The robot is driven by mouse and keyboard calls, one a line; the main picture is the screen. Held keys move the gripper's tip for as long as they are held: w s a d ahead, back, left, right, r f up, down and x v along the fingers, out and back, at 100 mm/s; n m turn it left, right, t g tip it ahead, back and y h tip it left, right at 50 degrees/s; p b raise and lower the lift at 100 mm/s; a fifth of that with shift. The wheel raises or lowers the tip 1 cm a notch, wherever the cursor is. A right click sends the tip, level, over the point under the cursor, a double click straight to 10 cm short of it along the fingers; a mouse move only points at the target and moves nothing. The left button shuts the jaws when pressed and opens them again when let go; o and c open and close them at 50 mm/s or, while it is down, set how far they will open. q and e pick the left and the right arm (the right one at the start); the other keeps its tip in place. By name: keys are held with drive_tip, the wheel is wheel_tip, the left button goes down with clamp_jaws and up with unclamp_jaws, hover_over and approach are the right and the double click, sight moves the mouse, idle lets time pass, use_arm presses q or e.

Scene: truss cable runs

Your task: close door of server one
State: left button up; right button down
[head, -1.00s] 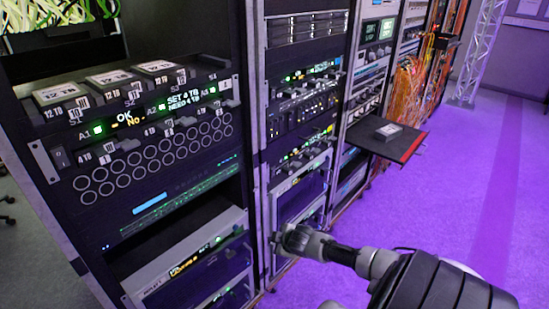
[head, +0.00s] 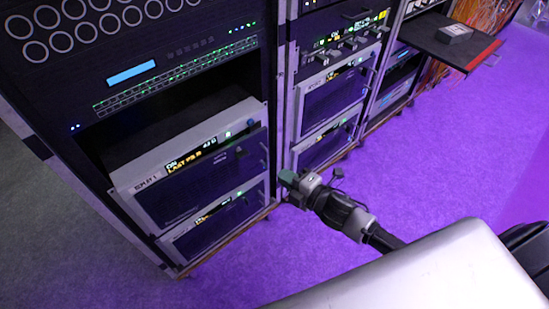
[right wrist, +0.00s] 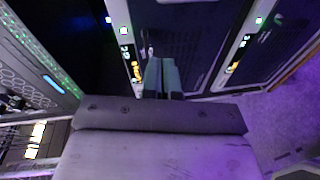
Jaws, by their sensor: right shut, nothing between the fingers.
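The upper server (head: 190,140) in the lower left rack has a pale case, a lit display and a label ending in 1, too small to read surely. Its dark front door panel (head: 205,182) lies below the display; I cannot tell whether it is flush or slightly ajar. My right gripper (head: 287,178) is just right of that panel's right edge, in front of the rack post, shut and empty. In the right wrist view its closed greenish fingers (right wrist: 161,76) point at the server fronts, between two lit displays. My left gripper is not in view.
A similar server (head: 212,225) sits directly below. The neighbouring rack holds more servers with dark fronts (head: 330,100). A shelf (head: 440,42) with a small box juts out at the upper right. The purple floor (head: 430,140) is clear.

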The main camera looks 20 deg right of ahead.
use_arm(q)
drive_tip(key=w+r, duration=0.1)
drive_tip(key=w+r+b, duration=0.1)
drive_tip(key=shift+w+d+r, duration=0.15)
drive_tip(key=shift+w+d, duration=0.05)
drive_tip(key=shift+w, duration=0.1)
use_arm(e)
drive_tip(key=w+a+f, duration=0.1)
drive_tip(key=w, duration=0.7)
drive_tip(key=shift+w+f, duration=0.25)
drive_tip(key=shift+f, duration=0.05)
